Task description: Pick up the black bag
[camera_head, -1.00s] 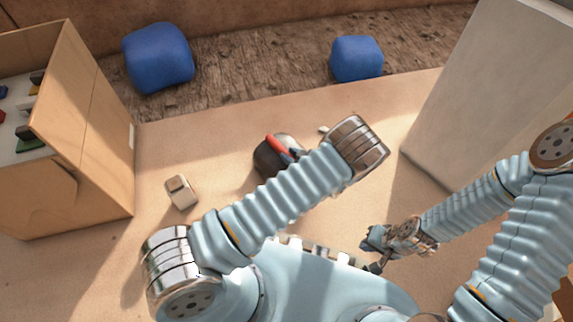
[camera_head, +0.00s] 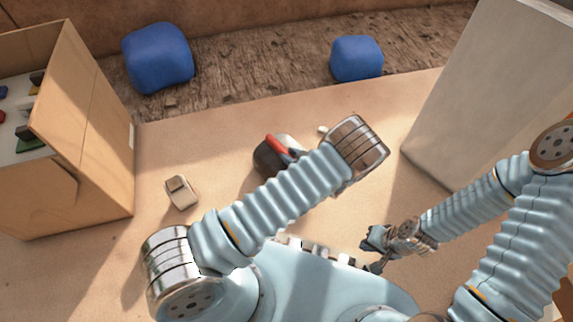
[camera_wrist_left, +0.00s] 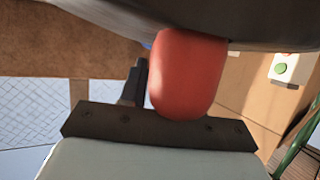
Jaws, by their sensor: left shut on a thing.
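The black bag (camera_head: 266,160) lies on the tan tabletop in the head view, partly hidden behind my left arm. A red rounded piece (camera_head: 276,144) shows against its top. In the left wrist view the dark underside of the bag (camera_wrist_left: 90,50) fills the top, with the red piece (camera_wrist_left: 187,75) right against it. My left gripper (camera_head: 287,152) is at the bag and shut on it; its fingers are mostly hidden by the arm. My right gripper (camera_head: 375,250) hangs to the right, apart from the bag, too small to tell its opening.
An open cardboard box (camera_head: 95,125) with coloured buttons inside stands at left. A small beige block (camera_head: 181,192) lies between it and the bag. A tall grey panel (camera_head: 480,95) stands at right. Two blue blocks (camera_head: 158,58) (camera_head: 357,58) lie beyond the table's back edge.

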